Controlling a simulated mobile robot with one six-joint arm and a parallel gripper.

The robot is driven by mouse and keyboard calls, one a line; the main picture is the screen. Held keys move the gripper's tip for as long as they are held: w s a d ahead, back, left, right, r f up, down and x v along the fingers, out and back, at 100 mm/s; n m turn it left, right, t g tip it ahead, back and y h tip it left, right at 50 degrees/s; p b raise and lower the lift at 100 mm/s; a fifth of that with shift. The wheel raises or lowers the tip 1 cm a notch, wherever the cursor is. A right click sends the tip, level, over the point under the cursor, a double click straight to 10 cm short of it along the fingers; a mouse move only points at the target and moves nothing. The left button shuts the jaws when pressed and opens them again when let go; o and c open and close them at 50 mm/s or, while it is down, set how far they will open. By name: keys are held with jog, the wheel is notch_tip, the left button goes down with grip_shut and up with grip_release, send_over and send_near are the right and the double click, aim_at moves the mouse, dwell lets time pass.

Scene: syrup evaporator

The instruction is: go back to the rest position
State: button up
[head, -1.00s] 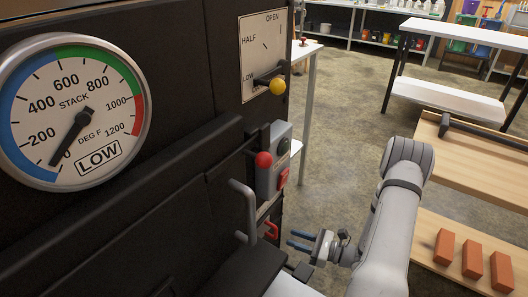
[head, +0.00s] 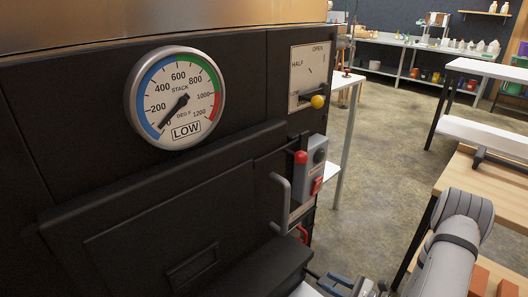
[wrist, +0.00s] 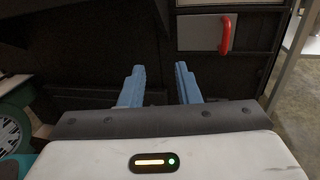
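My gripper (head: 335,284) shows at the bottom edge of the head view, beside the front of the black evaporator (head: 110,215). In the wrist view its two blue fingers (wrist: 160,88) stand apart with nothing between them, so it is open and empty. The fingers point toward dark panels of the evaporator. My grey arm fills the lower right of the head view. Part of the gripper is cut off by the picture's bottom edge.
The stack gauge (head: 175,98) reads near 0, marked LOW. A yellow-knobbed lever (head: 317,101) and a grey box with a red knob (head: 300,157) stick out at right. A red handle (wrist: 226,34) shows in the wrist view. Floor (head: 385,150) is clear beyond.

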jog(key=s+a+r+n+g+h+p, duration=0.1)
jog(key=s+a+r+n+g+p, duration=0.3)
jog(key=r, duration=0.6)
jog(key=s+a+r+n+g+h+p, duration=0.15)
jog(key=r+n+g+p, duration=0.3)
jog(key=r, duration=0.45)
jog(key=s+a+r+n+g+h+p, duration=0.1)
jog(key=s+a+r+n+g+p, duration=0.25)
jog(key=r+n+p, duration=0.45)
jog(key=s+d+r+n+t+h+p, duration=0.1)
jog(key=s+r+n+h+p, duration=0.1)
jog(key=r, duration=0.8)
jog(key=s+d+r+n+t+h+p, duration=0.1)
jog(key=s+r+n+h+p, duration=0.2)
jog(key=r, duration=0.7)
jog(key=s+d+r+n+t+h+p, duration=0.1)
jog(key=s+r+n+t+h+p, duration=0.1)
jog(key=r+h+p, duration=0.4)
notch_tip(320, 180, up, 4)
jog(key=shift+s+d+n+p, duration=0.25)
jog(key=shift+d+n+p, duration=0.15)
jog(key=shift+n+p, duration=0.4)
